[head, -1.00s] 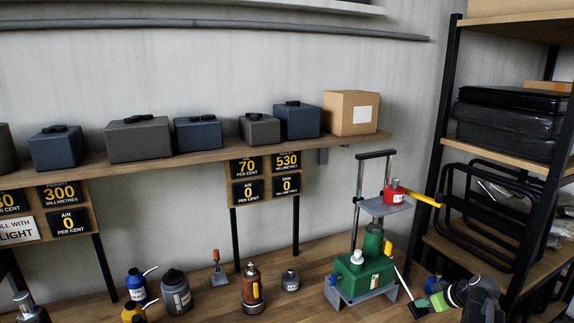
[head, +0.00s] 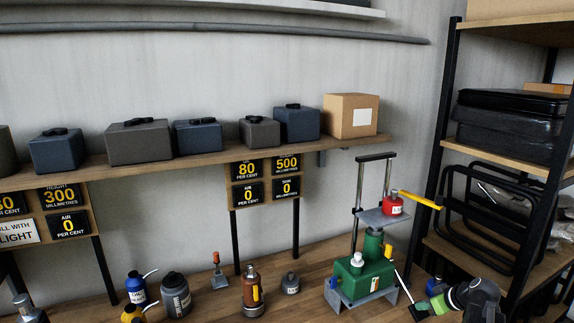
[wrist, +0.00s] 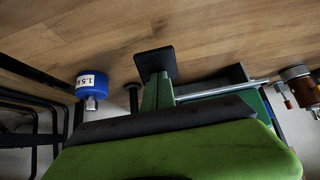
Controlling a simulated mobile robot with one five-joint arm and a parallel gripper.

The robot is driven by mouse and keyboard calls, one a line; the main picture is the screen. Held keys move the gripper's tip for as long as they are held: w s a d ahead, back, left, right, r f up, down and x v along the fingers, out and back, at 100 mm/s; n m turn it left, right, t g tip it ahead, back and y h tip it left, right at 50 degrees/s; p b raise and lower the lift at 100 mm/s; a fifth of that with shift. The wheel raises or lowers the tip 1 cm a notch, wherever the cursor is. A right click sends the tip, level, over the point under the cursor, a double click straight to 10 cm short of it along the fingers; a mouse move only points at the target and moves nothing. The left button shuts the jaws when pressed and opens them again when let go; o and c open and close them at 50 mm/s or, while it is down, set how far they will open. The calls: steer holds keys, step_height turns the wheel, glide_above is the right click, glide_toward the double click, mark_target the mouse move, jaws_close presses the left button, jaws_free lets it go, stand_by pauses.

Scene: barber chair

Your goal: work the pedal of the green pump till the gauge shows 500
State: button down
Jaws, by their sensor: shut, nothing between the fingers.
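The green pump (head: 352,284) stands on a grey base at the right end of the bench. My gripper (head: 420,311) is shut and empty, low beside the rod's lower end. Its dark fingertips (wrist: 156,63) show in the wrist view; whether they touch the rod I cannot tell. The gauge board's upper right display (head: 287,164) reads 500 millimetres, its upper left 80 per cent, both lower ones 0.
An orange-brown bottle (head: 251,290), a grey weight (head: 290,284) and several other bottles stand left of the pump. A black-framed rack (head: 437,150) rises at the right. A wall shelf (head: 210,153) holds several boxes.

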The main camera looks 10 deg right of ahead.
step_height(320, 180, up, 9)
steer(key=s+p, duration=0.1)
steer(key=p, duration=0.8)
steer(key=shift+s+d+r, duration=0.15)
steer(key=shift+s+d, duration=0.15)
steer(key=shift+s, duration=0.1)
steer(key=shift+r+p, duration=0.1)
steer(key=shift+p, duration=0.25)
step_height(320, 180, up, 6)
steer(key=p, duration=0.6)
